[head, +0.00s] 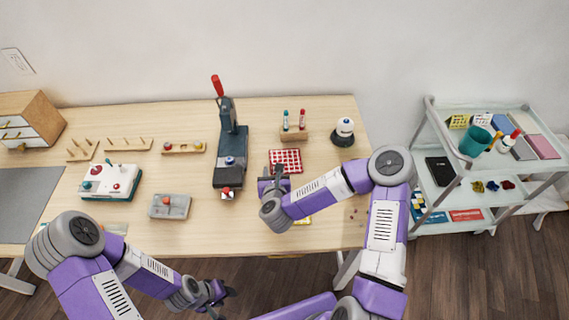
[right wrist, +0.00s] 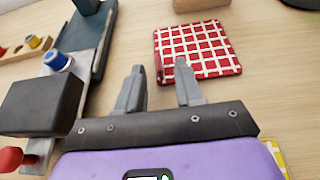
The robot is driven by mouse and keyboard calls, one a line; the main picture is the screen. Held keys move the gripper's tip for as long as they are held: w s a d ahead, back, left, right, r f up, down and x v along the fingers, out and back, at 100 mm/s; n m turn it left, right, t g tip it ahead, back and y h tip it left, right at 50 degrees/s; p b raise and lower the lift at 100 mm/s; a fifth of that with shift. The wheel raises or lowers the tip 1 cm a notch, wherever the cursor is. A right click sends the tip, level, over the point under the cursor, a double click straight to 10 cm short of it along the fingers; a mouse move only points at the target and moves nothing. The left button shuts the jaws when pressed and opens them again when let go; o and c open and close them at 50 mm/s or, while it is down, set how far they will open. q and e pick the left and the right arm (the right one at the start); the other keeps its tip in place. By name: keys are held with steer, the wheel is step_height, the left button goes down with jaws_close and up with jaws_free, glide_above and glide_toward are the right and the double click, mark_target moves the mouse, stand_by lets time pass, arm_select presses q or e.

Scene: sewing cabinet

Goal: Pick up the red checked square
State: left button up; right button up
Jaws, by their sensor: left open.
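The red checked square (head: 286,160) lies flat on the wooden table, right of the dark press. In the right wrist view the square (right wrist: 197,48) is ahead of the fingers, mostly beyond the right one. My right gripper (head: 272,175) is just in front of the square's near left side in the head view. Its two fingers (right wrist: 160,68) are apart with nothing between them. My left gripper (head: 222,292) is open and empty, low in the head view in front of the table.
The dark press (head: 230,145) with a red handle stands close on the left. A wooden holder with bottles (head: 294,135) is behind the square, and a white-topped black item (head: 343,133) is right of it. A yellow piece (right wrist: 275,152) lies nearer. A trolley (head: 438,185) stands right.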

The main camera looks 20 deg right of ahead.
steer(key=shift+x, duration=0.85)
steer(key=shift+r, duration=0.15)
steer(key=shift+c, duration=0.4)
jaws_close()
